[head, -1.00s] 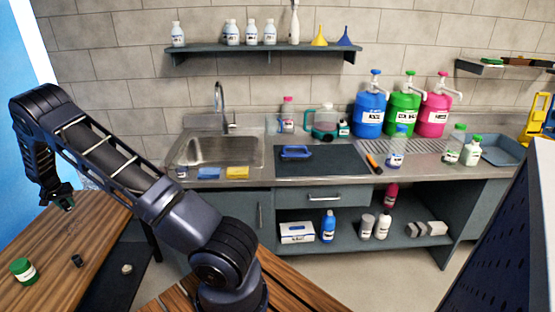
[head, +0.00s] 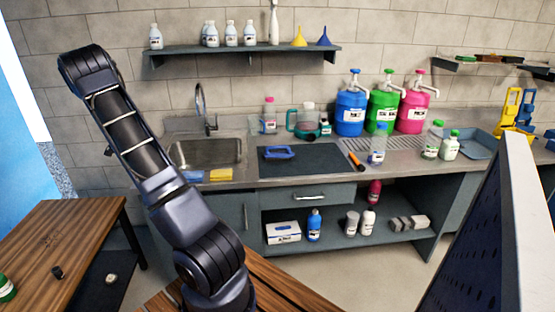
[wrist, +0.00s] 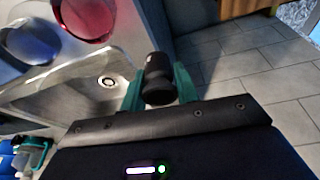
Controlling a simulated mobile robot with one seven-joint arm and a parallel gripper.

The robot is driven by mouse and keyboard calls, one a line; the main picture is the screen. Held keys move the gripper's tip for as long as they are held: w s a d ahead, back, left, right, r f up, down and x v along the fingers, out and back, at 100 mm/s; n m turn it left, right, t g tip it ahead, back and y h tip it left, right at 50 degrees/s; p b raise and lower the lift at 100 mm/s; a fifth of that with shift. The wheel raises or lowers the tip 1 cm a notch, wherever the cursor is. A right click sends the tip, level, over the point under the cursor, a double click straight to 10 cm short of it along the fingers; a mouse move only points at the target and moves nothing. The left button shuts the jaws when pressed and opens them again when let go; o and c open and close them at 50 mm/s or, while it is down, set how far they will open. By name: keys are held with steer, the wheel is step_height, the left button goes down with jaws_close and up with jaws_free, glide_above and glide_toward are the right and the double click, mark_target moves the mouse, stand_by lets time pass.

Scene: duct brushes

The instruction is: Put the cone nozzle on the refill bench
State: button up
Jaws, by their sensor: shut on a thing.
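The cone nozzle (wrist: 158,80) appears in the wrist view as a dark, rounded piece with a wider end facing the camera. My gripper (wrist: 158,90) is shut on it, with a green finger on each side. In the wrist view a steel sink basin with a drain (wrist: 106,82) lies left of the nozzle.
A dark mat (head: 315,162) with a blue-handled tool lies on the counter. Bottles and a grey tray (head: 477,145) stand toward the right. A wooden table (head: 50,225) is at left. A dark panel (head: 490,235) stands at front right. A shelf (head: 245,53) hangs above the sink.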

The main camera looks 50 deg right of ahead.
steer(key=s+d+r+m, duration=0.15)
steer(key=s+d, duration=0.25)
steer(key=d, duration=0.4)
steer(key=s+d+r+m, duration=0.1)
steer(key=s+d+r, duration=0.25)
steer(key=d, duration=0.55)
step_height(320, 180, up, 8)
steer(key=m+g, duration=0.3)
steer(key=m, duration=0.6)
glide_above(277, 169)
steer(key=a, duration=0.1)
steer(key=shift+n, duration=0.25)
steer(key=f, duration=1.8)
steer(key=shift+w+f, duration=0.25)
steer(key=shift+f, duration=0.15)
steer(key=shift+f, duration=0.15)
steer(key=o, duration=0.7)
steer(key=shift+o, duration=1.3)
